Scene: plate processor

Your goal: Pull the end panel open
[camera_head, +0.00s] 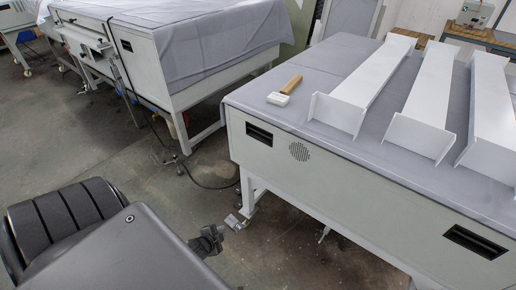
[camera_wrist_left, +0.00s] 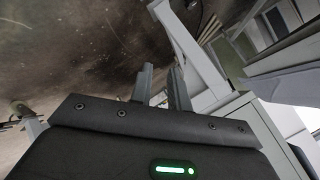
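The pale end panel (camera_head: 350,190) is the front face of the cloth-covered machine on the right in the head view. It has a black recessed handle (camera_head: 259,132) at its left and another black recessed handle (camera_head: 475,242) at its right. The panel looks flush with the body. My left gripper (camera_head: 208,241) is low, left of the panel and apart from it. In the left wrist view its two dark fingers (camera_wrist_left: 162,85) stand apart with nothing between them. My right gripper is in neither view.
A mallet (camera_head: 285,91) and long white channels (camera_head: 365,85) lie on the machine's grey cover (camera_head: 310,75). White legs (camera_head: 248,192) and a caster stand below the panel's left end. Another covered machine (camera_head: 150,60) stands at the back left. Concrete floor lies between them.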

